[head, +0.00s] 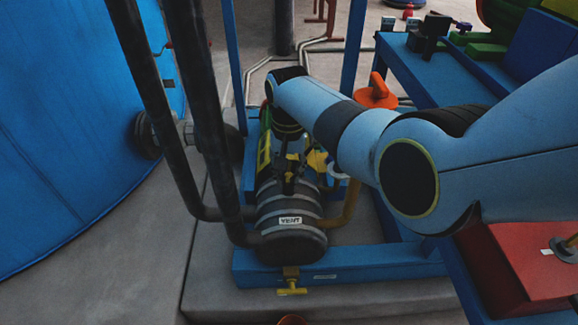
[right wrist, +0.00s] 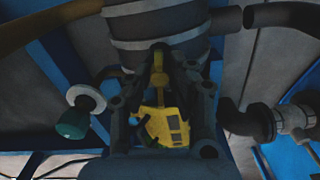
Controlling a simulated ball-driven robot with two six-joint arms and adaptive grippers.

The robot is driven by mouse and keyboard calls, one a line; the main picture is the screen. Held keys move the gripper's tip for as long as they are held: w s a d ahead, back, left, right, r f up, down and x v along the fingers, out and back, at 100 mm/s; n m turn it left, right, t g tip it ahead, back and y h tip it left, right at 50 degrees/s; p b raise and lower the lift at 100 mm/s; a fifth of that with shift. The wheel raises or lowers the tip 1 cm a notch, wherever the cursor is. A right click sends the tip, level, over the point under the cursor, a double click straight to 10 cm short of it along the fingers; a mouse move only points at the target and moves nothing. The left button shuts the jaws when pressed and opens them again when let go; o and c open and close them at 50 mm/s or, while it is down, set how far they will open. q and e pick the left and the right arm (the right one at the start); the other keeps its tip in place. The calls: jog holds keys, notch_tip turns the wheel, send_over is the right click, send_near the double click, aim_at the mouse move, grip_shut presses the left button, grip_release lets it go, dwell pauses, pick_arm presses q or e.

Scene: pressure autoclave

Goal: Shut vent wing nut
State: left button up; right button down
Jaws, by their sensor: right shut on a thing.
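My right gripper (head: 287,183) points down over the dark ribbed cylinder (head: 290,243), which has a small white label facing me. In the right wrist view, its fingers (right wrist: 160,72) come together beside the cylinder. They are shut on a small brass-yellow piece (right wrist: 158,62), which looks like the vent wing nut. The fingers hide most of it, so its turn angle cannot be told. A yellow T-shaped handle (head: 291,291) on a brass fitting sits below the cylinder's near end, apart from the gripper. My left gripper is not in view.
Dark pipes (head: 217,150) run down to the cylinder's left side. A blue frame (head: 340,262) surrounds it. A big blue vessel (head: 70,130) stands at left, and a red box (head: 525,262) at lower right. An orange knob (head: 377,92) stands behind my right arm.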

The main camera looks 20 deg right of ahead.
jog(key=m+p, duration=0.1)
jog(key=m, duration=0.2)
jog(key=shift+r+m, duration=0.15)
jog(key=shift+m, duration=0.25)
jog(key=m+p, duration=0.1)
jog(key=m, duration=0.2)
jog(key=shift+m, duration=0.3)
jog(key=m, duration=0.4)
jog(key=shift+m, duration=0.3)
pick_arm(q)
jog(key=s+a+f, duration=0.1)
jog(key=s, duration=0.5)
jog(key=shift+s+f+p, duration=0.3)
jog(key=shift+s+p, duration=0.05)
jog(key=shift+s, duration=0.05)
pick_arm(e)
jog(key=m, duration=0.4)
jog(key=shift+m, duration=0.3)
